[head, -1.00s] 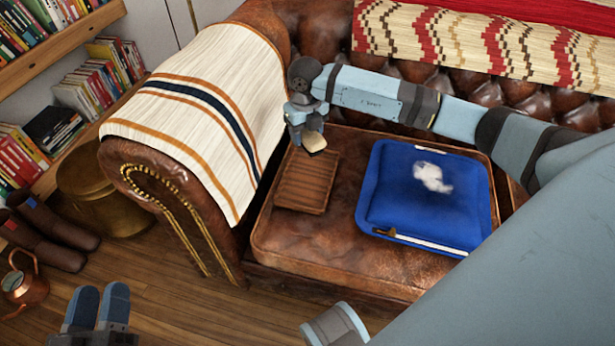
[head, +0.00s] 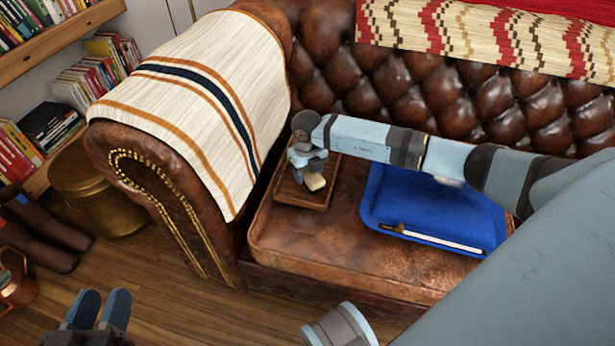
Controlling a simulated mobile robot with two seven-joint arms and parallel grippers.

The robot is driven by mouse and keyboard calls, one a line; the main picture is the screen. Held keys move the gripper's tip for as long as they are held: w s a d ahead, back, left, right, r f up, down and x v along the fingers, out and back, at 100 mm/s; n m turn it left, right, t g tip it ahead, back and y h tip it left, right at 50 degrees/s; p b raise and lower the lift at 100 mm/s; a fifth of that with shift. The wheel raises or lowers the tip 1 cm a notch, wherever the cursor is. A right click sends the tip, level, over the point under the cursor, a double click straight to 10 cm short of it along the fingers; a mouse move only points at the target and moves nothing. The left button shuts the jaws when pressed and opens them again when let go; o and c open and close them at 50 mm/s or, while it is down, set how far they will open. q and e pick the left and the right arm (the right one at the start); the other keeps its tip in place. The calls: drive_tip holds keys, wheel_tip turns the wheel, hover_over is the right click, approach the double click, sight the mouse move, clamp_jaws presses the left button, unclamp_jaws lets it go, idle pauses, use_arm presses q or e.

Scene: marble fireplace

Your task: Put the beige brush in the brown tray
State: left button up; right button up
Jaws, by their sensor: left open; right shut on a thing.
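The beige brush (head: 315,182) is held in my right gripper (head: 312,172), low over the brown tray. Whether the brush touches the tray cannot be told. The brown tray (head: 293,196) is a ribbed wooden tray lying on the leather seat beside the sofa's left arm; my gripper hides its upper part. My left gripper (head: 101,308) is open and empty at the lower left, above the wooden floor.
A blue tray (head: 390,199) lies right of the brown tray, with a white-handled brush (head: 440,241) along its front edge; my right arm covers its back part. The sofa arm with a striped blanket (head: 200,100) rises at the left.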

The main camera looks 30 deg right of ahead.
drive_tip(key=shift+f, duration=0.25)
drive_tip(key=shift+f, duration=0.15)
drive_tip(key=o, duration=0.9)
